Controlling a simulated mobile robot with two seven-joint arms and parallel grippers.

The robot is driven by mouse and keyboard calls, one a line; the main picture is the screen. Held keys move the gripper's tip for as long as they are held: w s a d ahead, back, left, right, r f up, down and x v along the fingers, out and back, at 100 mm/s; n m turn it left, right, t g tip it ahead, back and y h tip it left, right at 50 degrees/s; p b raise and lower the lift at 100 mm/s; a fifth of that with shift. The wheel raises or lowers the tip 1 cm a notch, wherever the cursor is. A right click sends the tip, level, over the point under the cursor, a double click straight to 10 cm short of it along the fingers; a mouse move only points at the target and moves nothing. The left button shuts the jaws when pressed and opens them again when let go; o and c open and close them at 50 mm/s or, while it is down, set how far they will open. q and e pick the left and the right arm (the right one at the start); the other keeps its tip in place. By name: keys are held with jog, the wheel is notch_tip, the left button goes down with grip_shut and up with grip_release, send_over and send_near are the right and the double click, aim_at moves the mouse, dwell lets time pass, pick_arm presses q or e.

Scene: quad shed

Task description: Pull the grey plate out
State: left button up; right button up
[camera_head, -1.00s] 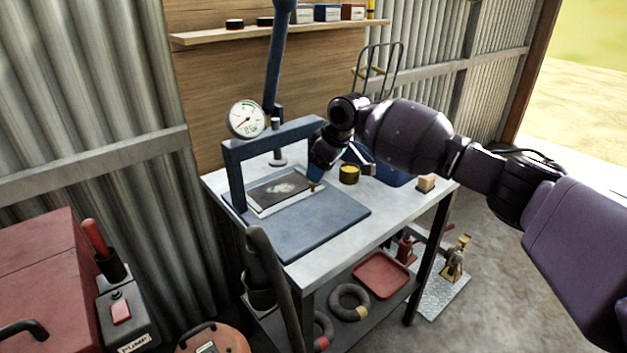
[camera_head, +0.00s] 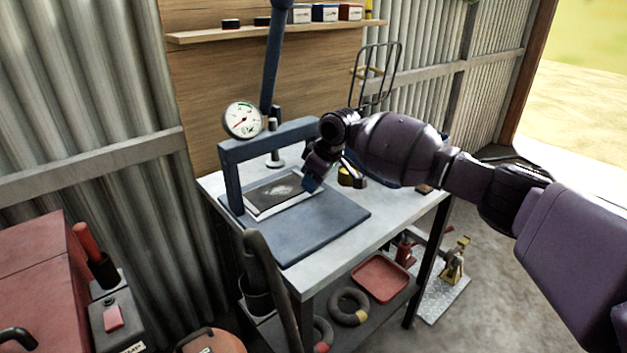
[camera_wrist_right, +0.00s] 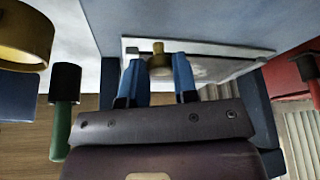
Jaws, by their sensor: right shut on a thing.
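The grey plate (camera_head: 262,206) lies flat under the blue press frame, on the press's blue bed. It has a dark top with a pale patch and a light rim. In the right wrist view, the plate (camera_wrist_right: 215,66) shows edge-on with a brass knob (camera_wrist_right: 158,60) on its near edge. My right gripper (camera_head: 311,184) is at the plate's right end. In the wrist view, the blue fingers of my right gripper (camera_wrist_right: 159,75) are shut on the brass knob, one on each side. In the head view the knob is hidden by the gripper. My left gripper is not in view.
The press frame (camera_head: 231,184) arches over the plate, with a dial gauge (camera_head: 242,120) above. The blue bed (camera_head: 305,228) is bare in front. A dark lever (camera_head: 262,268) rises at the bench's front left.

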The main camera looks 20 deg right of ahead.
jog(key=shift+s+d+r+p, duration=0.1)
jog(key=shift+s+r+p, duration=0.15)
jog(key=shift+p, duration=0.1)
grip_shut()
jog(key=s, duration=0.1)
jog(key=s+p, duration=0.1)
jog(key=s+d+p, duration=0.1)
jog(key=shift+r, duration=0.3)
jog(key=s+d+p, duration=0.1)
jog(key=s+p, duration=0.1)
jog(key=s+d+p, duration=0.1)
jog(key=s+p, duration=0.1)
jog(key=s, duration=0.1)
jog(key=s+d+p, duration=0.1)
jog(key=s+p, duration=0.1)
jog(key=shift+s+f+p, duration=0.1)
jog(key=shift+s+p, duration=0.2)
jog(key=shift+s, duration=0.1)
jog(key=shift+s+d+f, duration=0.1)
jog(key=shift+s+f, duration=0.1)
jog(key=shift+s, duration=0.25)
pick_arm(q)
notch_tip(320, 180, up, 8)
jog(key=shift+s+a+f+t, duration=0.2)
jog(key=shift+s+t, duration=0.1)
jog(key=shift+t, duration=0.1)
pick_arm(e)
jog(key=shift+f, duration=0.15)
